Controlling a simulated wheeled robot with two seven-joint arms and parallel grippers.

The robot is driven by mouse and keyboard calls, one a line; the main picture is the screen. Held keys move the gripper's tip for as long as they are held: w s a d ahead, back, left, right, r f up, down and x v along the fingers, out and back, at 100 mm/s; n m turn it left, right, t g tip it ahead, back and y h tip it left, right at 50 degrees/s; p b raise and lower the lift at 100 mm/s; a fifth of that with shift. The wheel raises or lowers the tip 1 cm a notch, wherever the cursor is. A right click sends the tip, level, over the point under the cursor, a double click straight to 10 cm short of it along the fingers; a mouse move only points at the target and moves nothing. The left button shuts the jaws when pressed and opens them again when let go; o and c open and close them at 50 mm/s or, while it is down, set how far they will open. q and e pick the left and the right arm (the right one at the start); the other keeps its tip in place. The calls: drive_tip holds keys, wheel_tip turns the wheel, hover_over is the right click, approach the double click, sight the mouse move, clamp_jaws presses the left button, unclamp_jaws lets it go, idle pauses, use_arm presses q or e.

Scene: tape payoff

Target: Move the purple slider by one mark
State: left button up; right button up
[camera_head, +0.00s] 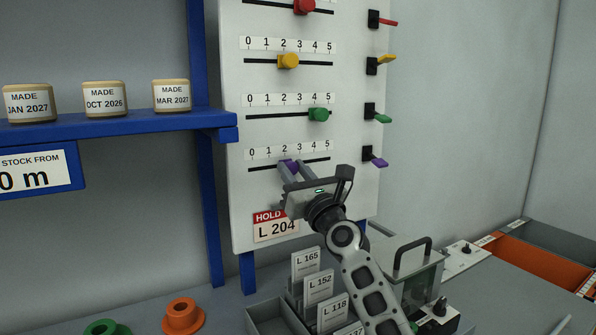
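The purple slider (291,163) sits on the lowest slot of the white panel, below its 0 to 5 scale, around marks 2 and 3. The exact mark is hard to read because my fingers cover part of it. My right gripper (295,167) reaches up from below, its two fingers at the purple slider, with purple showing between and behind their tips. I cannot tell whether they press on it or stand apart from it. My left gripper is not in view.
Above are the green slider (319,114), yellow slider (288,61) and red slider (304,6). Coloured levers, including a purple lever (376,158), stick out at the panel's right edge. Below stand a card box (268,318) and a handled case (421,266).

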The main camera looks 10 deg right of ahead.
drive_tip(key=o, duration=0.4)
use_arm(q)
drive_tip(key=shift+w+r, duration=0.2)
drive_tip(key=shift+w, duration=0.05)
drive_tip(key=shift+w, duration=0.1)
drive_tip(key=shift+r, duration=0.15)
use_arm(e)
drive_tip(key=shift+s, duration=0.1)
drive_tip(key=shift+s+d+f, duration=0.15)
drive_tip(key=shift+s+f, duration=0.05)
drive_tip(key=shift+s, duration=0.1)
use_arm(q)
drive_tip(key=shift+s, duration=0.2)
use_arm(e)
drive_tip(key=v, duration=1.5)
drive_tip(key=shift+d+r, duration=0.1)
